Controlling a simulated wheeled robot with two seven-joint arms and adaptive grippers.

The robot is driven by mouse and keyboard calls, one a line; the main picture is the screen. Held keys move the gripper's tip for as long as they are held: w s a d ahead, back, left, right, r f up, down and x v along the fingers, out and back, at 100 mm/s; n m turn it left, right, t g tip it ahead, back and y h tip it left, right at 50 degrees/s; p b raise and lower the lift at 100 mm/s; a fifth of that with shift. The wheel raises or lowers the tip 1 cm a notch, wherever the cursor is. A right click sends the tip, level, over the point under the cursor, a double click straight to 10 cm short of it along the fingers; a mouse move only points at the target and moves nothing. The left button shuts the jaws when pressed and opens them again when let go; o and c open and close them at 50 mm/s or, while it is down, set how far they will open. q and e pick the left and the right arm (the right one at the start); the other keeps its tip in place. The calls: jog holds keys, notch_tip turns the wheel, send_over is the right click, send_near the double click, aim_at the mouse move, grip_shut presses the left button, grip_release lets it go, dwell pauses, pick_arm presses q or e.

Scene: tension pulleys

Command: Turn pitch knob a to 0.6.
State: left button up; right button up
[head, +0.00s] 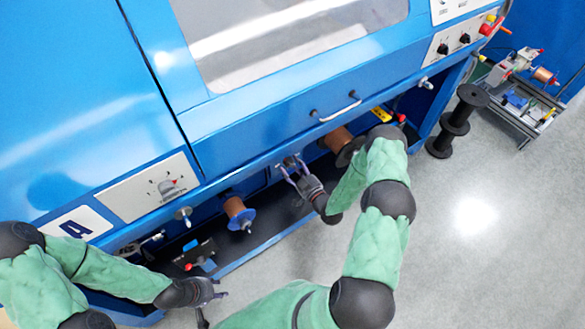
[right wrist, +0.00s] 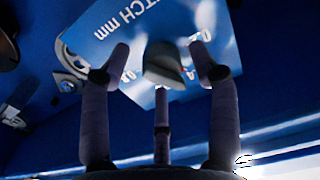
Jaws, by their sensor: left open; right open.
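A grey knob (right wrist: 165,62) sits on a pale plate marked "PITCH mm" (right wrist: 112,30) in the right wrist view, where the lettering appears upside down. My right gripper (right wrist: 162,62) is open, with one finger on each side of the knob. I cannot tell whether either finger touches it. Parts of the scale numbers are hidden by the fingers and the knob, so its setting is not readable. In the head view my right gripper (head: 290,163) is under the blue machine's front edge. My left gripper (head: 214,290) is open and empty at the lower left.
Copper spools (head: 236,210) sit in the lower bay.

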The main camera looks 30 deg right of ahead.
jog(key=shift+w, duration=0.15)
jog(key=c, duration=1.1)
jog(key=shift+c, duration=0.2)
